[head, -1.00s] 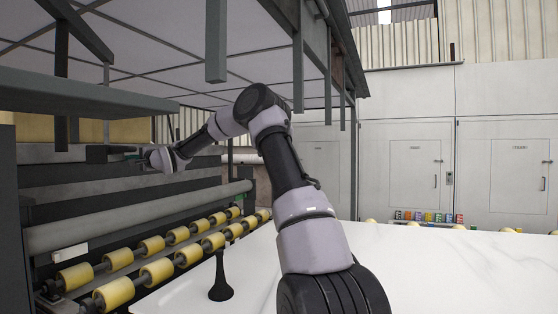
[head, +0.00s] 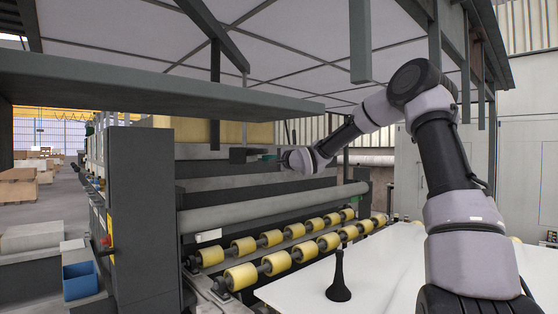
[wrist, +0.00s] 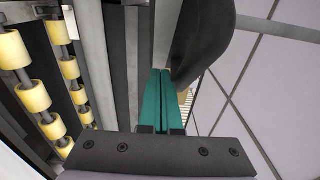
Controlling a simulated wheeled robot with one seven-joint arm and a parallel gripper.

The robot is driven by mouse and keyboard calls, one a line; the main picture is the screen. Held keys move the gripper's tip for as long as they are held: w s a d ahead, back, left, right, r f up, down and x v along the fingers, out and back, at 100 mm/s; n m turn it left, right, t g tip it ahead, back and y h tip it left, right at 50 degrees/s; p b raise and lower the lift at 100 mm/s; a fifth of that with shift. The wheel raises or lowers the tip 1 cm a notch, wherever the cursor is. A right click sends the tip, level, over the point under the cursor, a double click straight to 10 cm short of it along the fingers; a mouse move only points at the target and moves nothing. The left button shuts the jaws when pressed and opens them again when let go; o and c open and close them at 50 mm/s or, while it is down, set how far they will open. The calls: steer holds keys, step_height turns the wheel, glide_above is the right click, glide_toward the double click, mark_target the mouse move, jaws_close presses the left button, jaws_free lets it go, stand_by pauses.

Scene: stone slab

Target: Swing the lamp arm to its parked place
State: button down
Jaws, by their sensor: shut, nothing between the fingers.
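A black stand (head: 339,287) with a flared round base and thin upright stem stands on the white slab, left of my arm in the head view. I cannot tell if it belongs to the lamp, and no lamp arm is clearly recognisable. My gripper (head: 264,156) is raised well above and to the left of the stand, pointing left, in front of the machine. In the wrist view its teal fingers (wrist: 160,100) lie together with nothing between them. A dark rounded piece (wrist: 205,40) shows beside and beyond the fingertips; what it is and whether they touch is unclear.
Yellow rollers (head: 272,263) run along the machine beside the white slab (head: 388,270). A grey overhead panel (head: 170,92) hangs above my gripper. A dark cabinet (head: 150,210) and a blue bin (head: 80,281) stand at the left. The visible slab around the stand is clear.

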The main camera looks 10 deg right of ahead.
steer(key=shift+h, duration=0.3)
steer(key=d, duration=0.1)
steer(key=s+d, duration=0.2)
steer(key=d, duration=0.1)
steer(key=shift+s+r, duration=0.1)
steer(key=shift+s, duration=0.15)
steer(key=shift+d, duration=0.1)
